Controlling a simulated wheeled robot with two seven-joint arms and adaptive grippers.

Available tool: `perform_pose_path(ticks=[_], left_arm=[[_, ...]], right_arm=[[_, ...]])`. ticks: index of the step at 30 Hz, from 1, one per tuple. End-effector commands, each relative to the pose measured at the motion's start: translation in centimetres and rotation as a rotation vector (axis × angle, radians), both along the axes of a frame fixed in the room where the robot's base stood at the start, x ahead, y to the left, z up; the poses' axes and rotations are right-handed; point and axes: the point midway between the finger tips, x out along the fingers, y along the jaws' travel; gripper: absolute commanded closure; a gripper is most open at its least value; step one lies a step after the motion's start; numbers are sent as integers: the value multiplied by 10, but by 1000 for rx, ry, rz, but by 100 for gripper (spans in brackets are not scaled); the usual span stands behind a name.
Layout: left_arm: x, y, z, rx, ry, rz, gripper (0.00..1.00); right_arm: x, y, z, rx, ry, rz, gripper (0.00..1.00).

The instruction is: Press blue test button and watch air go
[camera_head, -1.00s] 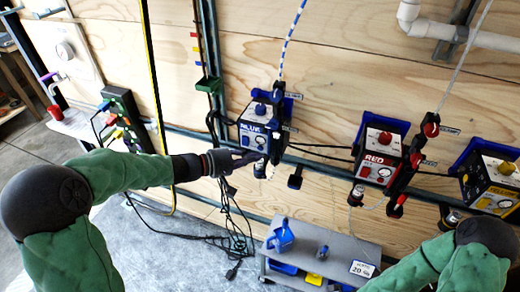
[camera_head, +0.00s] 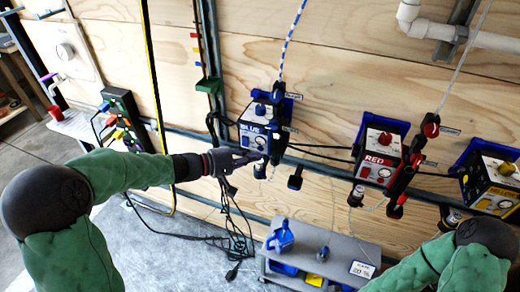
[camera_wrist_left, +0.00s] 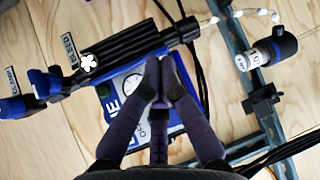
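The blue unit (camera_head: 254,132) is mounted on the plywood wall, with a white front face lettered BLUE and a round blue knob (camera_head: 260,109) on top. My left gripper (camera_head: 256,157) is at the lower front of this unit. In the left wrist view, my left gripper's fingertips (camera_wrist_left: 160,74) meet in front of the white face (camera_wrist_left: 122,95), beside its round dial (camera_wrist_left: 132,84). The fingers look shut with nothing between them. They hide part of the face, and I cannot tell whether they touch it. My right gripper is out of view.
A red unit (camera_head: 378,160) and a yellow unit (camera_head: 492,187) hang farther right. Black cables join the units, and loose cables hang below my left gripper. A black bar (camera_wrist_left: 125,48) lies close to the left fingertips.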

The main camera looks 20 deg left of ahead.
Motion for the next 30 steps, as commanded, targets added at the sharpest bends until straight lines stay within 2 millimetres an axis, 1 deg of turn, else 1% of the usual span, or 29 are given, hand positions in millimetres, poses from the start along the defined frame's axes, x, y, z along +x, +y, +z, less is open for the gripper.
perform_pose_path(ticks=[14,22,30], left_arm=[[0,0,0,0,0,0,100],[7,0,-1,1,-1,0,100],[8,0,0,0,0,0,100]], right_arm=[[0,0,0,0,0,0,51],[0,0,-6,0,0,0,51],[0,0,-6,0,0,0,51]])
